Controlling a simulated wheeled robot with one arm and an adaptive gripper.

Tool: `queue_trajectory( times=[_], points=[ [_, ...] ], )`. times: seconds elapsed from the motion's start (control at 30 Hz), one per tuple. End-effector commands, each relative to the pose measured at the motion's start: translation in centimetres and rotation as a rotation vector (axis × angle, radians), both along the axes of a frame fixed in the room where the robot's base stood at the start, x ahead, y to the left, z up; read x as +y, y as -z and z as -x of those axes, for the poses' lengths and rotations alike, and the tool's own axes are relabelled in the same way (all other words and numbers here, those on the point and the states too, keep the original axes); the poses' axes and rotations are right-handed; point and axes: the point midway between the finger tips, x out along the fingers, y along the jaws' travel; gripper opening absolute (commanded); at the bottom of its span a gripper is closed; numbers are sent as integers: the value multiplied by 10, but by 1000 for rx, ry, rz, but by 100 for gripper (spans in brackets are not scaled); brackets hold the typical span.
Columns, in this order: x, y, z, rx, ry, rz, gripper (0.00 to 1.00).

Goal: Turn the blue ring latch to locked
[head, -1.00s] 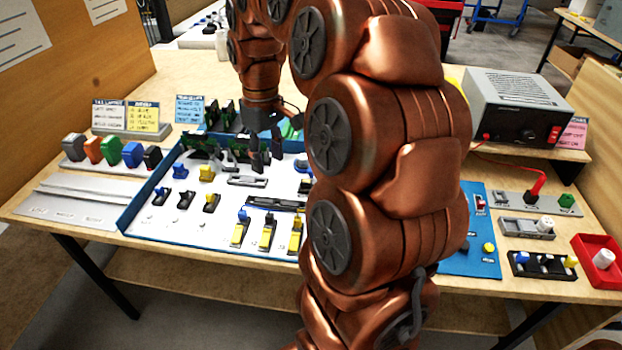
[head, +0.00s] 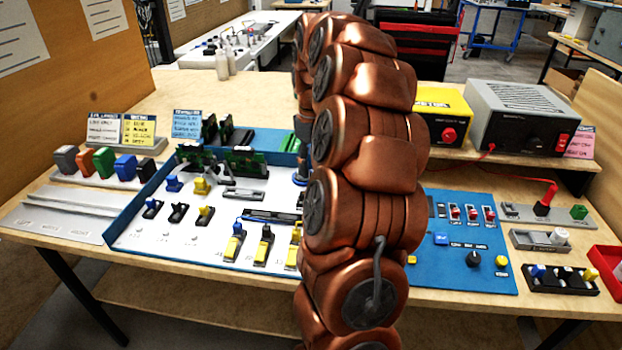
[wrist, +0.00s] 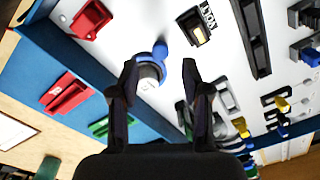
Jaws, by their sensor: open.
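The blue ring latch (wrist: 160,50) shows in the wrist view as a blue ring around a pale round centre, with a blue tab at its upper right. It sits on the white panel (wrist: 221,60), near the blue edge. My gripper (wrist: 160,72) is open in the wrist view, with its two dark fingertips apart. The ring appears between and just beyond the tips, nearer the left finger. I cannot tell whether a finger touches it. In the head view my arm hides the gripper and most of the ring's area; a bit of blue shows at the arm's left edge.
Red clips (wrist: 65,92) and a green clip (wrist: 110,124) lie left of the ring in the wrist view. A black-framed switch (wrist: 197,27) is close to its right. Green circuit boards (head: 240,158) stand at the panel's back. A power supply (head: 525,118) is at the right.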

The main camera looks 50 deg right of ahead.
Motion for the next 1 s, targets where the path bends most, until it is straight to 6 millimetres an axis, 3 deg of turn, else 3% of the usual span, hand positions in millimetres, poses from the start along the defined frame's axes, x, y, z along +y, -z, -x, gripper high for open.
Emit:
queue_trajectory(
  times=[0.3, 0.6, 1.0],
  points=[
    [2, 41, 1, 2, -1, -2, 47],
    [2, 44, 0, -1, -1, 0, 47],
    [2, 44, 0, 0, -1, 0, 7]
  ],
)
